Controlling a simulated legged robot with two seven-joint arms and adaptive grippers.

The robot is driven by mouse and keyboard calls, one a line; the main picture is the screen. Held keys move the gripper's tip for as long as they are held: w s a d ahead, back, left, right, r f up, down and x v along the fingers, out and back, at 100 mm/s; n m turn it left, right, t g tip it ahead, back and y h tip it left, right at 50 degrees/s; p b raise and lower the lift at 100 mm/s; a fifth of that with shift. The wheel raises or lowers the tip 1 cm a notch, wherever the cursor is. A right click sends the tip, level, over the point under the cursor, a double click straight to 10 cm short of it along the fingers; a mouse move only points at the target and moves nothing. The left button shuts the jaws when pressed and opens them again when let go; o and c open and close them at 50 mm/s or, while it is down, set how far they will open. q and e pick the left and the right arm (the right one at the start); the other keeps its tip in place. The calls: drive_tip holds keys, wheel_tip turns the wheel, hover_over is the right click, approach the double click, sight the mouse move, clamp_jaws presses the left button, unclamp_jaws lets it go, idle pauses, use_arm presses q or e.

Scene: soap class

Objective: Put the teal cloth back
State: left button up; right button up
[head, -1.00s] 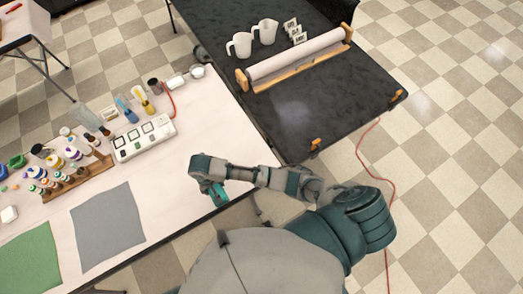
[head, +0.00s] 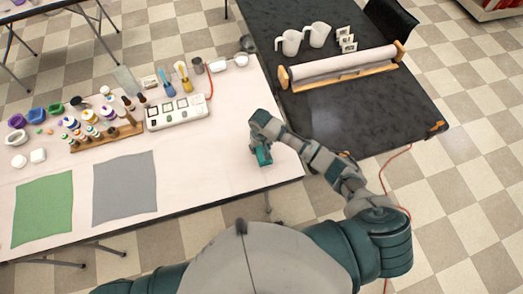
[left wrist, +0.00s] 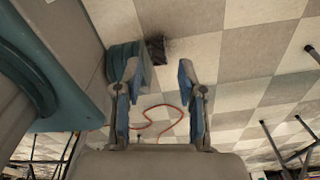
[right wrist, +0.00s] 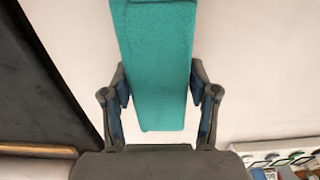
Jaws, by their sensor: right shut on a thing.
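The teal cloth (right wrist: 155,65) is a folded strip between the fingers of my right gripper (right wrist: 160,97) in the right wrist view. That gripper is shut on it. In the head view, my right gripper (head: 260,137) is over the right end of the white table, with a small part of the teal cloth (head: 264,157) showing below it. I cannot tell whether the cloth touches the table. My left gripper (left wrist: 158,87) is open and empty over the checkered floor in the left wrist view; the head view does not show it.
A green cloth (head: 43,208) and a grey cloth (head: 125,188) lie flat on the white table (head: 205,165). Behind them are bottles in a wooden rack (head: 107,138) and a white tray (head: 177,112). A black table (head: 360,118) with a paper roll (head: 343,64) adjoins on the right.

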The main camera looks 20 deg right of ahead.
sight(259, 151)
drive_tip(key=shift+a+f, duration=0.2)
drive_tip(key=shift+f, duration=0.45)
drive_tip(key=shift+a+f, duration=0.15)
drive_tip(key=shift+f, duration=0.8)
drive_tip(key=shift+d+f, duration=0.1)
drive_tip(key=shift+d, duration=0.2)
drive_tip(key=o, duration=1)
drive_tip(key=shift+d, duration=0.1)
drive_tip(key=shift+o, duration=0.5)
drive_tip(key=shift+d, duration=0.1)
drive_tip(key=shift+a+r, duration=0.3)
drive_tip(key=shift+a, duration=0.05)
drive_tip(key=r+p, duration=0.1)
drive_tip(key=r, duration=1)
drive_tip(key=shift+d+r, duration=0.1)
drive_tip(key=shift+d, duration=0.1)
drive_tip(key=shift+r, duration=0.15)
use_arm(q)
drive_tip(key=shift+a+r, duration=0.35)
drive_tip(key=shift+a, duration=0.25)
use_arm(e)
drive_tip(key=shift+a, duration=0.15)
